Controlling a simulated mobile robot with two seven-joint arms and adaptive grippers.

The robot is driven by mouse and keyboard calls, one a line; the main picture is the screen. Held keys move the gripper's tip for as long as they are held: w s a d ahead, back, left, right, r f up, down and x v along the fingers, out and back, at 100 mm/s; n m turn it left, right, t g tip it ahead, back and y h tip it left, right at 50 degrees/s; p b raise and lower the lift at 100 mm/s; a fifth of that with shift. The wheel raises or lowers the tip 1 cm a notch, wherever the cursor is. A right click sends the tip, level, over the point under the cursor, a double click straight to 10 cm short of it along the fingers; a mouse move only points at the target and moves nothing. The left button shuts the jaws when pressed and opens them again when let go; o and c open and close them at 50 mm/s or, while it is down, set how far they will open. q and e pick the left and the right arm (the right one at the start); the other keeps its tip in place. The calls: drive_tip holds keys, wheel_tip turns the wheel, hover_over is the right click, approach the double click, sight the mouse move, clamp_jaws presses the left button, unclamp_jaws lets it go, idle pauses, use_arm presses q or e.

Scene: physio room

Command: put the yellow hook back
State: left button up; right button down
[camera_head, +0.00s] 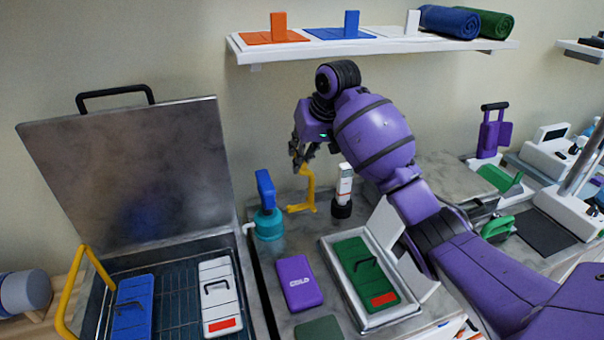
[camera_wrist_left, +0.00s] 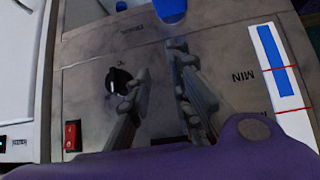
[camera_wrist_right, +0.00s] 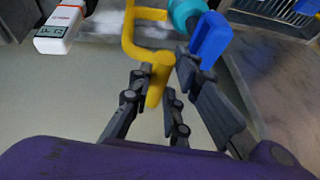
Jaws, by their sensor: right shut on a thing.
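The yellow hook (camera_head: 303,194) hangs from my right gripper (camera_head: 298,158), above the grey counter between the teal holder and a white bottle. In the right wrist view the hook (camera_wrist_right: 158,70) has its straight end between my fingers (camera_wrist_right: 158,88), its bend pointing away from the gripper. My right gripper is shut on it. Whether the hook's low end touches the counter is unclear. My left gripper (camera_wrist_left: 160,65) shows only in the left wrist view. Its fingers are apart and empty, over a grey panel with a dark knob (camera_wrist_left: 118,80).
A blue-handled thing (camera_head: 265,188) stands in the teal holder (camera_head: 268,226). A purple pack (camera_head: 298,282) and a tray (camera_head: 372,322) lie in front.

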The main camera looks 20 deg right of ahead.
wheel_tip(320, 180, down, 6)
drive_tip(key=shift+w+r, duration=0.1)
drive_tip(key=shift+r, duration=0.1)
drive_tip(key=shift+f, duration=0.15)
drive_tip(key=c, duration=1.6)
unclamp_jaws()
drive_tip(key=shift+c, duration=0.2)
drive_tip(key=v, duration=1.2)
